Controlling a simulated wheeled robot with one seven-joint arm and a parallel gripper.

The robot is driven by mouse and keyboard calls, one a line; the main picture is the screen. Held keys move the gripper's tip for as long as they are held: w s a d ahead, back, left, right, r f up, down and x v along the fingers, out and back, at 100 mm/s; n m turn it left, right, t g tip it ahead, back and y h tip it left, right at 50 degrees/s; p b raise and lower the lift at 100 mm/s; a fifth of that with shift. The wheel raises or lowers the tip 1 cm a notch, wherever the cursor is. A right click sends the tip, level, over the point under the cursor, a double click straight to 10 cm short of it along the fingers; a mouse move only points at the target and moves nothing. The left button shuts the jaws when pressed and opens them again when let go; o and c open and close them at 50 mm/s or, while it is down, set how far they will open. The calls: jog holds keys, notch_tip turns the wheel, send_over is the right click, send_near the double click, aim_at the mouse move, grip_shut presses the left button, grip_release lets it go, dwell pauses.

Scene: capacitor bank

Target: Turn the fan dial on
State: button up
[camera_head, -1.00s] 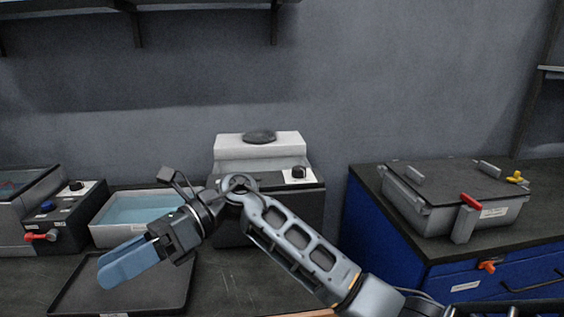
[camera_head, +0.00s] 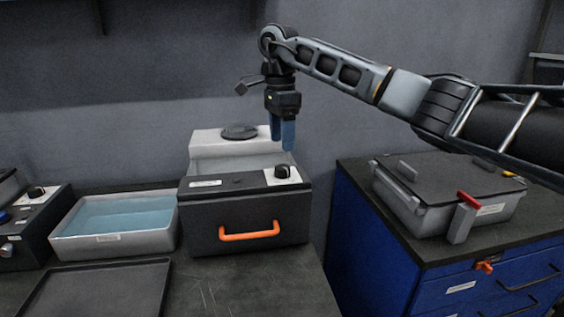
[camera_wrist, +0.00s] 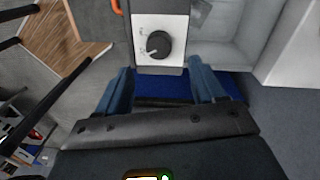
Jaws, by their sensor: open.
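A black round dial (camera_head: 282,171) sits on a white panel at the top right of a dark box (camera_head: 240,212). Its marks are too small to read. The same kind of dial (camera_wrist: 158,44) shows in the wrist view on a white plate (camera_wrist: 160,14), with a pointer ridge on it. My gripper (camera_head: 283,146) points down above the box, a little above the dial and apart from it. In the wrist view its blue fingers (camera_wrist: 160,80) are spread, with nothing between them, and the dial lies beyond the gap.
The box has an orange handle (camera_head: 249,231) and a pale raised housing (camera_head: 208,155) behind. A blue-filled tray (camera_head: 115,220) and a flat black tray (camera_head: 100,290) lie left. Another dial (camera_head: 36,192) is far left. A lidded grey container (camera_head: 405,205) stands on the blue cabinet (camera_head: 375,245) at right.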

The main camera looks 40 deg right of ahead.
aim_at(282, 167)
jog(key=f, duration=0.7)
jog(key=shift+s+a+f, duration=0.15)
jog(key=shift+s+a, duration=0.05)
jog(key=shift+s, duration=0.05)
jog(key=c, duration=1.1)
jog(key=shift+o, duration=0.2)
